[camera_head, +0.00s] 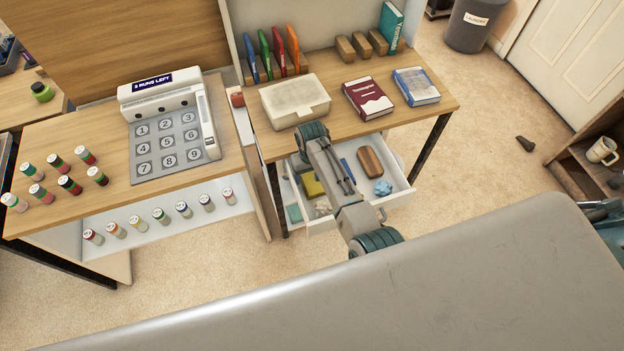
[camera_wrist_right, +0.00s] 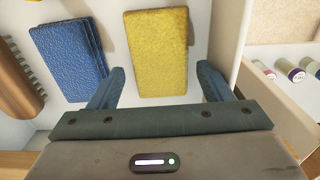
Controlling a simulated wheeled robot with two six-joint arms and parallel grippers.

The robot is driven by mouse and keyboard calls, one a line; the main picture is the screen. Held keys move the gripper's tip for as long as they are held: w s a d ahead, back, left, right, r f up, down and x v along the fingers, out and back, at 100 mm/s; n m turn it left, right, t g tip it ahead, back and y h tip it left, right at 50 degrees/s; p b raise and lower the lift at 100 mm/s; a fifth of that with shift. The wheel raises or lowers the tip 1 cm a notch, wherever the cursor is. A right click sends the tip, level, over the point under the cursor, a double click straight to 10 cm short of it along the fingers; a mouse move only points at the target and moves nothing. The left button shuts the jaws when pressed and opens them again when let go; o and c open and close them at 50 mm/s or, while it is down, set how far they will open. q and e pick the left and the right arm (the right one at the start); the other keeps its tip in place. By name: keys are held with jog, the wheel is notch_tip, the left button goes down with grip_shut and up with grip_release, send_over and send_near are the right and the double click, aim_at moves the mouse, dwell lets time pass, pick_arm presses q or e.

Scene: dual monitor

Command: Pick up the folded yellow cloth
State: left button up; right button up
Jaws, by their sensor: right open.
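The folded yellow cloth (camera_head: 313,186) lies in the open white drawer, partly covered by my right arm in the head view. In the wrist view the yellow cloth (camera_wrist_right: 158,50) lies flat, beyond and between my right gripper's fingers. My right gripper (camera_wrist_right: 160,84) is open with nothing held, one blue-grey finger toward each side of the cloth. I cannot tell the height left above it. In the head view my right arm hides the gripper's fingers. My left gripper is not in view.
A folded blue cloth (camera_wrist_right: 68,58) lies beside the yellow one, then a brown brush (camera_head: 370,161). A crumpled blue item (camera_head: 382,187) is near the drawer's (camera_head: 401,193) right front. The drawer wall is close beside the yellow cloth. The desk above holds a pale box (camera_head: 296,98) and books.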

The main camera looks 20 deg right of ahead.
aim_at(311, 178)
jog(key=shift+f, duration=0.8)
jog(key=shift+c, duration=0.4)
jog(key=c, duration=0.7)
jog(key=shift+o, duration=0.2)
jog(key=shift+r, duration=0.15)
notch_tip(311, 178, up, 18)
jog(key=b, duration=0.1)
